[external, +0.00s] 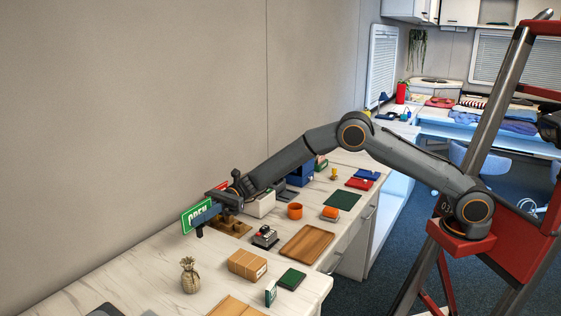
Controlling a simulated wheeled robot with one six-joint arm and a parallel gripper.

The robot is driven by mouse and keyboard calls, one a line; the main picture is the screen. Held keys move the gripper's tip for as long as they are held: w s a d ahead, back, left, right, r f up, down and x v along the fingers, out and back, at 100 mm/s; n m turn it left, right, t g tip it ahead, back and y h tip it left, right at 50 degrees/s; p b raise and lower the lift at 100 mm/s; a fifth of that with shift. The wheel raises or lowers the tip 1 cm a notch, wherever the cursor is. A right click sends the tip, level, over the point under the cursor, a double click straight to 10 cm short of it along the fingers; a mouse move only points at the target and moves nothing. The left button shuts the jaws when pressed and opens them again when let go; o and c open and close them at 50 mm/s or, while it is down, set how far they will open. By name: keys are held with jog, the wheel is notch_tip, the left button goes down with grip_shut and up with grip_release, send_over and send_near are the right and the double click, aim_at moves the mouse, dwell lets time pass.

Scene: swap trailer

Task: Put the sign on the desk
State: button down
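The green sign (189,222) with white "OPEN" lettering is at the left of the external view, in front of or against the grey wall, above the back edge of the desk. The desk (150,262) has a pale marble-like top. My gripper (205,216) is right at the sign, reaching from the right and covering its lower right part. The fingers overlap the sign, but their gap is hidden, so I cannot tell whether they are shut on it or only beside it.
The desktop holds a tied sack (190,276), a cardboard box (248,265), a wooden tray (307,244), an orange pot (295,211) and a green mat (342,201). A small red object (222,186) shows behind my gripper. Bare desktop lies left of the sack.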

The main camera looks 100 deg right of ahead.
aim_at(201, 230)
jog(key=shift+f, duration=2.15)
jog(key=shift+f, duration=0.15)
jog(key=shift+f, duration=0.15)
jog(key=c, duration=2)
grip_release()
jog(key=shift+p, duration=0.35)
jog(key=v, duration=0.3)
jog(key=b+v, duration=0.1)
jog(key=v, duration=0.2)
jog(key=shift+s+d+r, duration=0.25)
jog(key=shift+o, duration=0.8)
jog(key=shift+s+d+b, duration=0.3)
jog(key=shift+s+d, duration=0.05)
jog(key=shift+s, duration=0.05)
